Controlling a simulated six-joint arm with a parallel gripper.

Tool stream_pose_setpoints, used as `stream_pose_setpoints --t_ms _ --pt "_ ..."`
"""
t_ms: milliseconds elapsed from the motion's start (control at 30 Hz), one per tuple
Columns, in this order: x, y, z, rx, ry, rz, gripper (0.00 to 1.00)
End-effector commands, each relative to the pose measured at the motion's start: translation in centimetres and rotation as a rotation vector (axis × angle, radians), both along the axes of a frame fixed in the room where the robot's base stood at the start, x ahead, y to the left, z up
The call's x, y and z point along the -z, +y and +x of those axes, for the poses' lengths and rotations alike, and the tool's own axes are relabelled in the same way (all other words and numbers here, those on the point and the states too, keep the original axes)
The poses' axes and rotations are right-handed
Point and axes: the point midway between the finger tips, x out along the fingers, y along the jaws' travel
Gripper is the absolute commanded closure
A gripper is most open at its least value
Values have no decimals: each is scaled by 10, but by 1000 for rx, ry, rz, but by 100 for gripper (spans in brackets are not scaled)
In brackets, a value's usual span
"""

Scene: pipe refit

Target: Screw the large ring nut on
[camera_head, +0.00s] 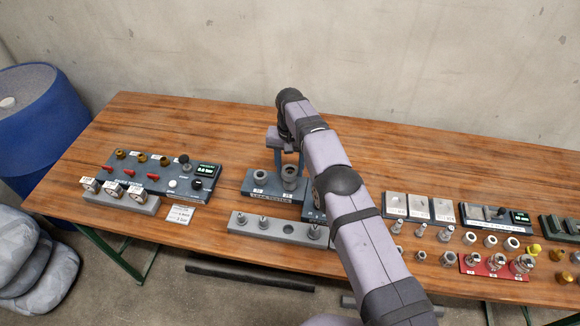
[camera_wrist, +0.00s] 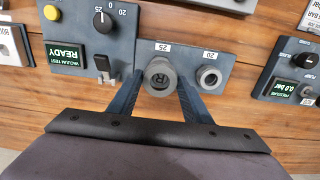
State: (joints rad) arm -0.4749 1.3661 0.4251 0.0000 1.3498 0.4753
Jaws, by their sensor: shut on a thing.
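The large ring nut (camera_wrist: 150,73) is a grey round collar at the port labelled 25 on the dark block in the wrist view. A darker centre with a mark shows inside it. My gripper (camera_wrist: 160,82) is shut on the nut, one finger on each side. In the head view my gripper (camera_head: 290,170) reaches down to the right-hand port of the leak tester block (camera_head: 270,196), and its fingers partly hide the nut there. I cannot tell how far the nut sits on the thread.
The port labelled 20 (camera_wrist: 209,77) is close beside my right finger. A grey rack (camera_head: 275,228) with pegs lies in front of the block. A gauge panel (camera_head: 150,178) stands to the left. Loose fittings and a red tray (camera_head: 493,266) lie at the right.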

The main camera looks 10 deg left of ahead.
Motion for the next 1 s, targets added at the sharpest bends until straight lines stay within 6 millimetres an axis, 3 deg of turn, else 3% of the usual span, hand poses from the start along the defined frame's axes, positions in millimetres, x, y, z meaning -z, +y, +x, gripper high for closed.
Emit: stream_pose_setpoints --t_ms 1000 --pt "8 0 0 0 0 0 79"
